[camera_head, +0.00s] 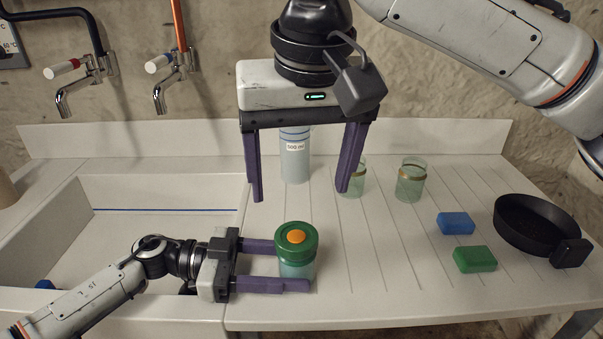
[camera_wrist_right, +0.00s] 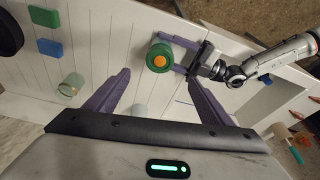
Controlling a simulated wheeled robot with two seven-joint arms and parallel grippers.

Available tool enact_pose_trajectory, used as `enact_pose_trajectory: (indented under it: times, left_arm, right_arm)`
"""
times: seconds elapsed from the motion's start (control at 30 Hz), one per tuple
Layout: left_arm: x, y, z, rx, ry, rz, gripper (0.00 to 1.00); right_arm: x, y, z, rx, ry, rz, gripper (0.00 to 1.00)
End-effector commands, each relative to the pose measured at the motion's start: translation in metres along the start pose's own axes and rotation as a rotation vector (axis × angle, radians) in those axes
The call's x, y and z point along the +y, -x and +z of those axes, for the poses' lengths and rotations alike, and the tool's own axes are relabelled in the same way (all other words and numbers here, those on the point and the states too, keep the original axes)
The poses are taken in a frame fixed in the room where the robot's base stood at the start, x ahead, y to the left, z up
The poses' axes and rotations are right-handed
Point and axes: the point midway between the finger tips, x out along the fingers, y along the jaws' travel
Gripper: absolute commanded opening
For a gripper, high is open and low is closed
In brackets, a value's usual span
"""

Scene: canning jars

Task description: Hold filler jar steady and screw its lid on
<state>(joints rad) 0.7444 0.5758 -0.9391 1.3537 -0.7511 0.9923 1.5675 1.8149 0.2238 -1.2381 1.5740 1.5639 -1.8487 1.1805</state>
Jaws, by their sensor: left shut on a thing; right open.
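The filler jar (camera_head: 296,269) stands upright on the white drainboard near its front edge. A green lid (camera_head: 309,241) with an orange centre sits on its top; I cannot tell how tightly it is seated. My left gripper (camera_head: 296,265) is shut on the jar's body from the left, one finger on each side. My right gripper (camera_head: 303,195) points down, open and empty, above and behind the jar. In the right wrist view the lid (camera_wrist_right: 160,57) shows beyond and between the open fingers (camera_wrist_right: 157,82), apart from them.
A 500 ml cylinder (camera_head: 295,165) and two glass jars, one (camera_head: 411,182) clear and one (camera_head: 356,180) partly hidden, stand behind. Blue (camera_head: 456,223) and green (camera_head: 475,259) blocks and a black pan (camera_head: 538,222) lie right. The sink (camera_head: 150,190) is left, with two taps above.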

Motion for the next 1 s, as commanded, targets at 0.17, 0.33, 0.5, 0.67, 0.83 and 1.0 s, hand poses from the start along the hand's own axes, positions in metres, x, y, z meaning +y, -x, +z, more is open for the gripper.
enact_pose_trajectory:
  times: [0.17,0.33,0.5,0.67,0.83,1.0]
  left_arm:
    - [0.001,-0.001,0.001,-0.001,0.001,0.002,0.31]
    - [0.001,-0.001,0.001,0.000,0.001,0.002,0.31]
    - [0.001,-0.001,0.000,0.000,0.001,0.002,0.31]
    - [0.001,-0.001,0.000,0.000,0.000,0.002,0.31]
    - [0.001,0.000,0.000,0.000,0.000,0.001,0.31]
    - [0.000,0.000,0.000,0.000,0.000,0.001,0.31]
  right_arm:
    - [0.000,-0.013,0.001,0.000,0.027,0.001,0.75]
    - [0.001,-0.043,0.001,-0.001,0.023,0.002,0.75]
    - [0.001,-0.076,0.001,-0.001,0.023,0.001,0.75]
    - [0.001,-0.101,0.001,0.001,0.022,0.001,0.75]
    - [0.001,-0.116,0.001,0.001,0.021,0.000,0.75]
    - [0.001,-0.120,0.000,0.002,0.021,0.000,0.75]
